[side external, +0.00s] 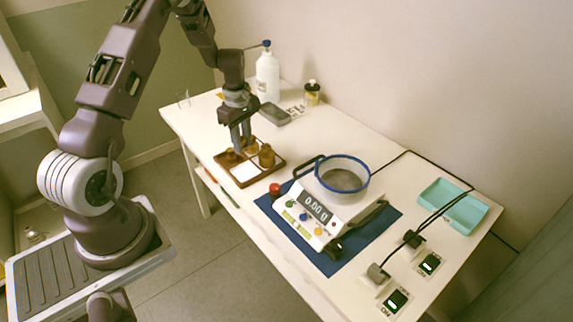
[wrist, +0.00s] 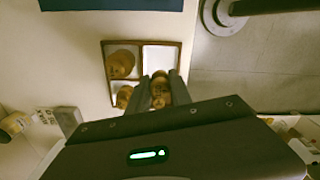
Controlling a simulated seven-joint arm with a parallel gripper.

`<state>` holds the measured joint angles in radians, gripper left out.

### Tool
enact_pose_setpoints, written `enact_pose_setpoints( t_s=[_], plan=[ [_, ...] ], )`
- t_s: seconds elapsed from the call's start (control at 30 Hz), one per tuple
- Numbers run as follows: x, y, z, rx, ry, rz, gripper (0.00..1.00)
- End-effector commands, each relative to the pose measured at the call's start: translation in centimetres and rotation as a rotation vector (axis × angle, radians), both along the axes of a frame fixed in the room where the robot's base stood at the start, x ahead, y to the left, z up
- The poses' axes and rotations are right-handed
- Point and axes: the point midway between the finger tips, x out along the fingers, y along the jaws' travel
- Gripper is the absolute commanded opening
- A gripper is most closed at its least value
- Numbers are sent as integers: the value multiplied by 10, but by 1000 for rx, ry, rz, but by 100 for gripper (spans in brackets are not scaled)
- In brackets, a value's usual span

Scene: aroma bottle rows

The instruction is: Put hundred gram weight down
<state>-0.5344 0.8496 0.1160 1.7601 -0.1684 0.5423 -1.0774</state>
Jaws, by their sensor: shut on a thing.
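My gripper (side external: 241,146) points down over the back part of a brown wooden tray (side external: 272,171). In the wrist view my gripper (wrist: 161,92) is shut on a brass weight (wrist: 159,83), at the tray's lower right compartment. No marking on it is legible, so I take it as the hundred gram weight. Whether it touches the tray floor I cannot tell. A larger brass weight (side external: 266,156) stands in another compartment, and a smaller one (side external: 231,156) in a third. The white-floored compartment (side external: 244,172) is empty.
A digital scale (side external: 315,208) reading 0.00 stands on a blue mat, with a blue-rimmed round pan (side external: 342,175). A white bottle (side external: 268,76), a small amber bottle (side external: 312,93) and a grey device (side external: 274,114) stand behind the tray. A teal tray (side external: 452,206) lies at the right.

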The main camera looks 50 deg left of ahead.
Motion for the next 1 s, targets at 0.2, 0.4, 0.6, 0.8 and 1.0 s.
enact_pose_setpoints(
  t_s=[0.2,0.4,0.6,0.8,1.0],
  plan=[
    [38,-28,9,6,5,11,0],
    [101,-104,31,10,8,27,0],
    [141,-204,58,4,3,14,0],
    [149,-254,70,0,5,2,0],
    [149,-258,27,-1,9,2,0]
  ],
)
